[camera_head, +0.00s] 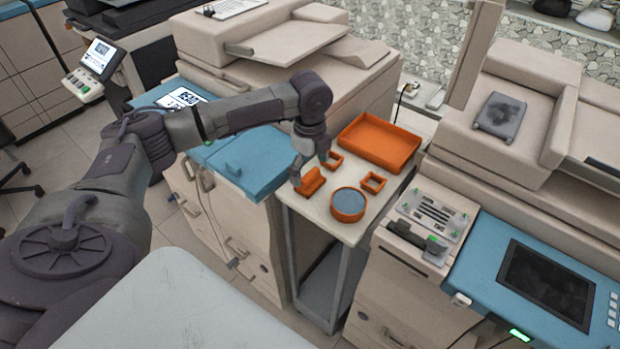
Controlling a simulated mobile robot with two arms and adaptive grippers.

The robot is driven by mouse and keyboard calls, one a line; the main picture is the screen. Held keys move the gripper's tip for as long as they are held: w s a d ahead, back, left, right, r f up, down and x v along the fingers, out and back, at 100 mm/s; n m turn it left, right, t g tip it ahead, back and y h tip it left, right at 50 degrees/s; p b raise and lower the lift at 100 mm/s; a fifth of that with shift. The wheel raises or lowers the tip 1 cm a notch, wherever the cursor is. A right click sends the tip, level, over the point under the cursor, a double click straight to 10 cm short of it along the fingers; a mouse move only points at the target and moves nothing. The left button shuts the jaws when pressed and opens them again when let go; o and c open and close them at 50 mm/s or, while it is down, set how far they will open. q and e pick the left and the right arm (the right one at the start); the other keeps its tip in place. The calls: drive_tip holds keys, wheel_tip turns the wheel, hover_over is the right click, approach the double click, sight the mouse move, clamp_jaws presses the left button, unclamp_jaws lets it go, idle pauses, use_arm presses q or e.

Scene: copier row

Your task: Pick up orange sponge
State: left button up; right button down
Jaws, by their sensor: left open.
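An orange block (311,186), which I take for the orange sponge, sits near the left edge of a small cream-topped stand (347,233) between two copiers. My left gripper (311,171) points down right at this block, with its fingers open. It partly hides the block's upper side, and I cannot tell whether a finger touches it. My right gripper is not in view.
Close by on the stand are an orange tray (413,163), two small orange square frames (381,184) (339,161) and a round orange container with a blue-grey top (362,211). Copiers with blue panels (245,172) flank the stand.

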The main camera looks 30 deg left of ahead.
use_arm(q)
wheel_tip(320, 180, down, 2)
drive_tip(key=shift+f, duration=0.15)
drive_tip(key=c, duration=1.2)
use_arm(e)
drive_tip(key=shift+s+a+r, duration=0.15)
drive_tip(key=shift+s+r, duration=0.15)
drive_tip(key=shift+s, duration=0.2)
